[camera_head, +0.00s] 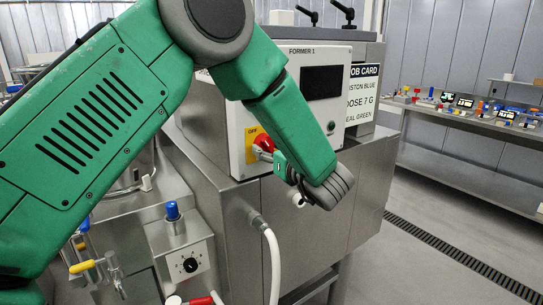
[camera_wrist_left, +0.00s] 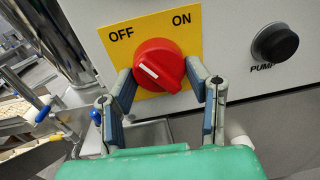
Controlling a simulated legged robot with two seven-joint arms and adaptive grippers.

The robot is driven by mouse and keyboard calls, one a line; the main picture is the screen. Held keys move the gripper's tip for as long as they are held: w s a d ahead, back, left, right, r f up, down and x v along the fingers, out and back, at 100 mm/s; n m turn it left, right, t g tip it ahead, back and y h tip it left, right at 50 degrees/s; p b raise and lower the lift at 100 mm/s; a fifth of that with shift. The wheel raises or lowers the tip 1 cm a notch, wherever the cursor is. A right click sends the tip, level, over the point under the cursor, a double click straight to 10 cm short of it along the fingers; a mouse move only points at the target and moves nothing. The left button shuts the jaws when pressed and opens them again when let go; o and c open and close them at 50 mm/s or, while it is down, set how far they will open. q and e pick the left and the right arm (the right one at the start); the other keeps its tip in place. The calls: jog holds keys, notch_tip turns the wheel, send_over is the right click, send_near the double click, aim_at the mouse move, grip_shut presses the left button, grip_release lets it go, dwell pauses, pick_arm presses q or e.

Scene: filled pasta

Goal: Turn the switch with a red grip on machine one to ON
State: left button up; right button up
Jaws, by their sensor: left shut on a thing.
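The machine labelled FORMER 1 (camera_head: 237,130) stands in the middle of the head view. Its switch has a red grip (camera_wrist_left: 163,62) on a yellow plate (camera_wrist_left: 185,43) marked OFF on the left and ON on the right. The white mark on the grip points up and left, toward OFF. The red grip also shows in the head view (camera_head: 265,143), partly hidden by my gripper. My left gripper (camera_wrist_left: 160,80) is shut on the red grip, with one finger on each side. My right gripper is in neither view.
A black PUMP button (camera_wrist_left: 275,43) sits right of the switch. A job card (camera_head: 362,95) stands on the machine's right. A white hose (camera_head: 272,255) hangs below, near a small control box with a black knob (camera_head: 190,265). A bench with several parts is at the far right.

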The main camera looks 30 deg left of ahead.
pick_arm(q)
jog(key=m+b, duration=0.2)
jog(key=m, duration=0.1)
jog(key=shift+a+r+b, duration=0.15)
jog(key=shift+b, duration=0.25)
jog(key=shift+m+b, duration=0.45)
jog(key=shift+m, duration=0.65)
jog(key=m, duration=0.2)
jog(key=shift+r+m+b, duration=0.1)
jog(key=shift+m+b, duration=0.2)
jog(key=shift+b, duration=0.1)
jog(key=m, duration=0.3)
jog(key=shift+r+g, duration=0.1)
jog(key=shift+g, duration=0.3)
jog(key=shift+m+p, duration=0.35)
jog(key=shift+m, duration=1.65)
jog(key=o, duration=1.2)
jog(key=shift+c, duration=0.2)
jog(key=shift+w+a+f+g, duration=0.1)
jog(key=shift+w+f+g, duration=0.05)
jog(key=shift+f+g, duration=0.15)
